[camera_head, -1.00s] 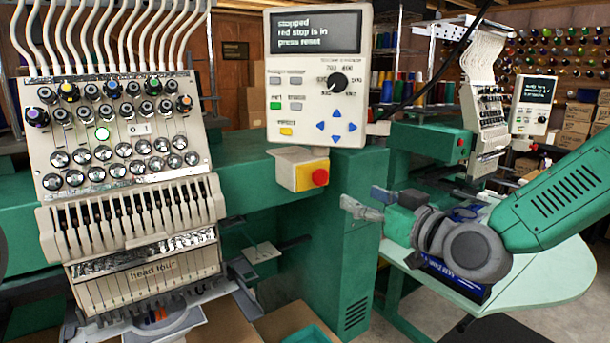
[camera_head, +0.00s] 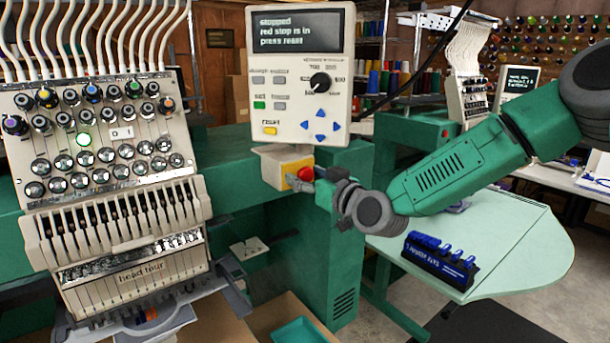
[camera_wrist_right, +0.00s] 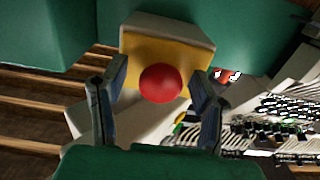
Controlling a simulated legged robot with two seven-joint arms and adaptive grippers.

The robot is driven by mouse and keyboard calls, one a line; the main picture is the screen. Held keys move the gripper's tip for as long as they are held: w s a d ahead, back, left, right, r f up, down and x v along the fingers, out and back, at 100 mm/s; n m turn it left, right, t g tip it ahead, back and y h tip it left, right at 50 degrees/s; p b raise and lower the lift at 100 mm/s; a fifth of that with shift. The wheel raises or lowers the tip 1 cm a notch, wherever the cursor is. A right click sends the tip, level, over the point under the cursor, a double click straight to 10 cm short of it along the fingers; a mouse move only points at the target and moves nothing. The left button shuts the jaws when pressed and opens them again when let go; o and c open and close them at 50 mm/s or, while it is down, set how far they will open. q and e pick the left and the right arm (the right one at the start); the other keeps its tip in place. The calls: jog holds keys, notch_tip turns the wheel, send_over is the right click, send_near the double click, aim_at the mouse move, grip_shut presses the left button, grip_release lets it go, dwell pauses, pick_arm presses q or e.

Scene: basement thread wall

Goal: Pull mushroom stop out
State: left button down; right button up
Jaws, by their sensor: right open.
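The red mushroom stop (camera_head: 306,174) sits on a yellow-faced box (camera_head: 283,166) below the control panel. In the right wrist view the red stop (camera_wrist_right: 160,83) lies between the two fingertips, against the yellow face (camera_wrist_right: 150,58). My right gripper (camera_head: 307,180) is open, with its fingers on either side of the stop in the head view; in the right wrist view its fingers (camera_wrist_right: 160,88) stand apart from the red cap, with a gap on each side. The panel screen (camera_head: 297,32) reads "stopped, red stop is in, press reset". My left gripper is not in view.
The control panel (camera_head: 298,85) with a yellow reset button (camera_head: 270,130) hangs just above the stop. An embroidery head (camera_head: 110,170) stands at the left. A pale green table (camera_head: 500,240) holds a dark blue rack (camera_head: 440,262) at the right.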

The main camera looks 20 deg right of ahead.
jog(key=shift+d, duration=0.25)
jog(key=c, duration=0.7)
jog(key=shift+a, duration=0.15)
grip_shut()
jog(key=shift+s+a+r, duration=0.1)
jog(key=shift+s+a, duration=0.05)
jog(key=shift+a, duration=0.05)
jog(key=shift+s+d+b, duration=0.15)
jog(key=shift+s+b, duration=0.05)
jog(key=shift+b, duration=0.25)
jog(key=shift+s, duration=0.1)
jog(key=o, duration=0.7)
grip_release()
jog(key=shift+d, duration=0.1)
jog(key=shift+s+d, duration=0.1)
jog(key=shift+s, duration=0.05)
